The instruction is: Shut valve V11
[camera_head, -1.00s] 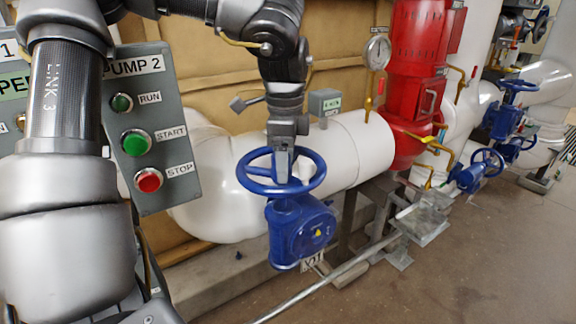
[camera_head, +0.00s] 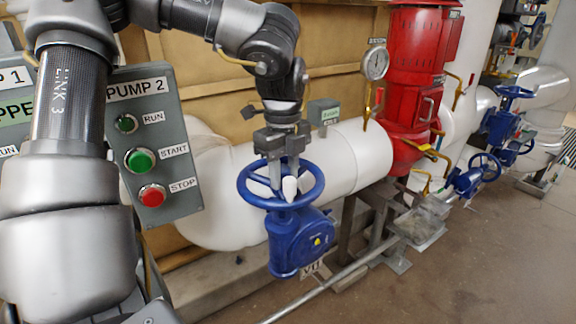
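Valve V11 has a blue handwheel (camera_head: 316,193) on a blue gear housing (camera_head: 300,246), in front of a white pipe. A tag reading V11 (camera_head: 312,269) hangs below the housing. My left gripper (camera_head: 285,180) points down over the wheel from above. Its two fingers stand apart and reach down to the wheel's spokes near the hub. I cannot tell whether they touch a spoke. Part of the wheel's far side is hidden behind the gripper. My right gripper is not in view.
A grey PUMP 2 panel (camera_head: 178,130) with green and red buttons stands left, close to my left arm. A red pump (camera_head: 411,95) with a gauge (camera_head: 375,63) stands right of the valve. Other blue valves (camera_head: 478,175) are farther right. Floor at lower right is clear.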

